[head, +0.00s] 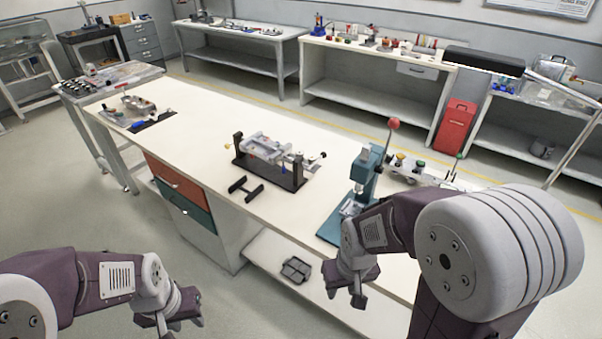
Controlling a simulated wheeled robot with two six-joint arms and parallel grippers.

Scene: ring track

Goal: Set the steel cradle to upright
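The steel cradle (264,147) appears to be the light metal piece held between dark end supports on a black base (280,178), near the middle of the long white workbench. It looks roughly level, slightly tilted; its exact angle is hard to tell. My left gripper (178,320) is at the lower left, in front of the bench and far from the cradle. It looks open and empty. My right gripper (347,292) is over the bench's front edge, right of and nearer than the cradle. It also looks open and empty.
A teal press (363,175) with a red-knobbed lever stands right of the cradle, close to my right arm. A black H-shaped part (246,188) lies in front of the cradle. Another fixture (135,108) sits at the bench's far left. The bench top (195,150) between them is clear.

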